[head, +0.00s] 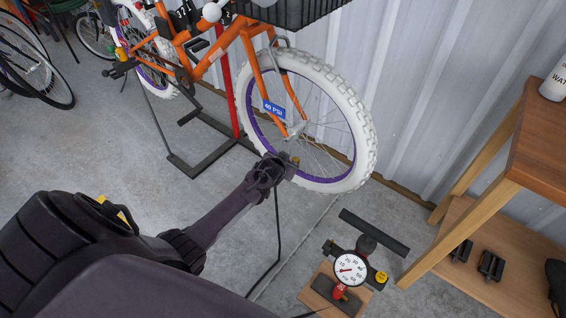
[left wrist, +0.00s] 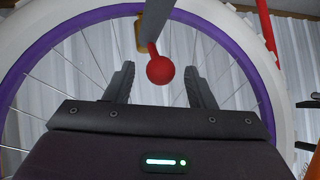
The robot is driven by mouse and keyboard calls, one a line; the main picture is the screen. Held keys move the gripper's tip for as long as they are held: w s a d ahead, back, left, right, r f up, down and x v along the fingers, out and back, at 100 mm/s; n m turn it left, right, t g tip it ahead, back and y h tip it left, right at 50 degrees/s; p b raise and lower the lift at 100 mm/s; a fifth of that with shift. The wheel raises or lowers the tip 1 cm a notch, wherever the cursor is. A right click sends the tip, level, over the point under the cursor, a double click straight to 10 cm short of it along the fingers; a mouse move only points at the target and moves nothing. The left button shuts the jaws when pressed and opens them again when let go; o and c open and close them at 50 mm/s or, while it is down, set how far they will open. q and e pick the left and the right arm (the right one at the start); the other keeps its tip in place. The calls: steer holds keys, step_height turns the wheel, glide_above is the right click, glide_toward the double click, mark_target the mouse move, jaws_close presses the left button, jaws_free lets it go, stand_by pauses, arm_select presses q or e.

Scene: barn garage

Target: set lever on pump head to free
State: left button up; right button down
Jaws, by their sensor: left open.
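In the left wrist view, the lever shows as a short red stem with a round red knob (left wrist: 159,72). It hangs below a grey pump head (left wrist: 156,18) with a brass-coloured part, in front of the wheel. My left gripper (left wrist: 160,80) is open, with one finger on each side of the knob and gaps on both sides. In the head view my left gripper (head: 275,168) is at the lower left of the bicycle's front wheel (head: 362,118). It mostly hides the pump head there, and I cannot make out the lever. My right gripper is not in view.
A black hose (head: 278,225) runs down from near the gripper to the floor. The floor pump with its round gauge (head: 350,269) stands right of my arm. A wooden bench (head: 540,140) is at the right. A blue "40 PSI" tag (head: 274,109) is at the wheel.

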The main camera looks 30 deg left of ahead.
arm_select(q)
steer(key=p+v, duration=0.2)
steer(key=v, duration=0.5)
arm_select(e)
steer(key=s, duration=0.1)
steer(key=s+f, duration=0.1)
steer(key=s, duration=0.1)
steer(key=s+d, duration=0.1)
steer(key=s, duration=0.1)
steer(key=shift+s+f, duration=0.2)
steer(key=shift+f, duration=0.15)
arm_select(q)
steer(key=shift+s, duration=0.1)
